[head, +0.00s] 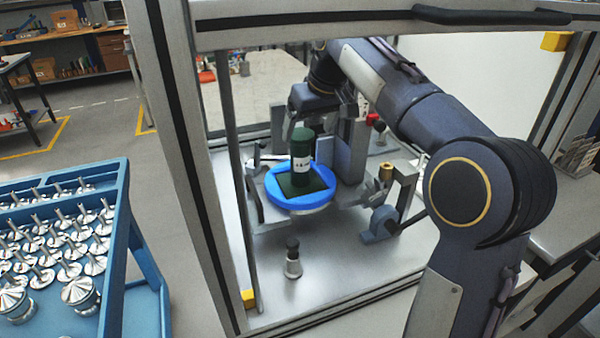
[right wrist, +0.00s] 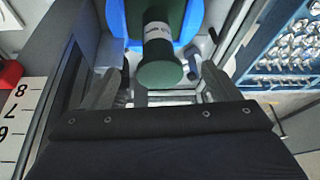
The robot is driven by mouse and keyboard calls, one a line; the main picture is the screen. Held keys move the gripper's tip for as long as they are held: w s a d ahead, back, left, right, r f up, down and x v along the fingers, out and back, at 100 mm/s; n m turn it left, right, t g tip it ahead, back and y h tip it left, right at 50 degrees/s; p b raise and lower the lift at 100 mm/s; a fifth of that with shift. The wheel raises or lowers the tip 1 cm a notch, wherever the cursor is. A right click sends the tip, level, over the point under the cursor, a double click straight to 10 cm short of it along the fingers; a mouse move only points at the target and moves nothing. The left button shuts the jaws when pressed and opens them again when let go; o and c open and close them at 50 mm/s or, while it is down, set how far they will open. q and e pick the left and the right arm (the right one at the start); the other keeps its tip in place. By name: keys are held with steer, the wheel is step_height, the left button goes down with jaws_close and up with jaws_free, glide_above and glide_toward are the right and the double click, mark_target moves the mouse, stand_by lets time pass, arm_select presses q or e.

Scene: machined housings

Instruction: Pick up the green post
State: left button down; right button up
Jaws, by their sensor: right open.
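The green post (head: 302,163) is a dark green cylinder with a white label band. It stands upright on a blue round holder (head: 285,202) inside the framed cell. In the right wrist view the post (right wrist: 160,72) shows end-on, its round top toward the camera, and the blue holder (right wrist: 116,20) lies beyond it. My right gripper (right wrist: 159,82) is open, with one finger on each side of the post's top in that view. I see no clear contact. In the head view the right arm reaches in from the right, behind the post, and the fingers are hard to make out. My left gripper is out of view.
Metal fixture parts, including a grey clamp (head: 381,224) and a small dark-topped peg (head: 293,259), stand around the holder. The cell's frame post (head: 184,130) and top bar bound the space. A blue rack (head: 118,260) of metal parts stands outside at left.

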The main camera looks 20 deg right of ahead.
mark_target(300, 144)
steer(key=shift+w+a, duration=0.25)
steer(key=shift+w, duration=0.35)
steer(key=shift+w+f, duration=0.15)
steer(key=shift+f, duration=0.05)
steer(key=x, duration=0.7)
steer(key=shift+d, duration=0.3)
steer(key=shift+c, duration=0.3)
jaws_close()
steer(key=shift+r, duration=0.1)
